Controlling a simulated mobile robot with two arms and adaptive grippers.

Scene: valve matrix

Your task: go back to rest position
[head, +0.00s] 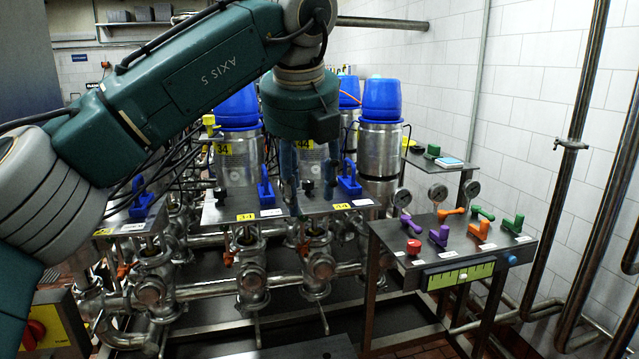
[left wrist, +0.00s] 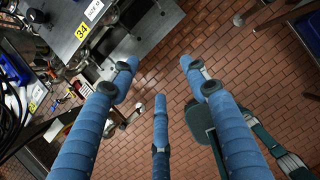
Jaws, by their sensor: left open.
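My left arm crosses the head view from the left, with its wrist pointing down. My left gripper (head: 308,190) hangs in front of the valve matrix (head: 250,270), near the blue-handled valves and the plate marked 44. Its blue fingers are spread and hold nothing. In the left wrist view the gripper (left wrist: 159,75) shows three blue fingers apart, with brick floor behind them. My right gripper is in neither view.
A metal stand (head: 455,245) with coloured handles and gauges is at the right. Blue-capped steel canisters (head: 382,150) stand behind the gripper. Pipes (head: 580,130) run along the tiled wall. The wrist view shows open brick floor (left wrist: 150,30) and a plate marked 34 (left wrist: 70,35).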

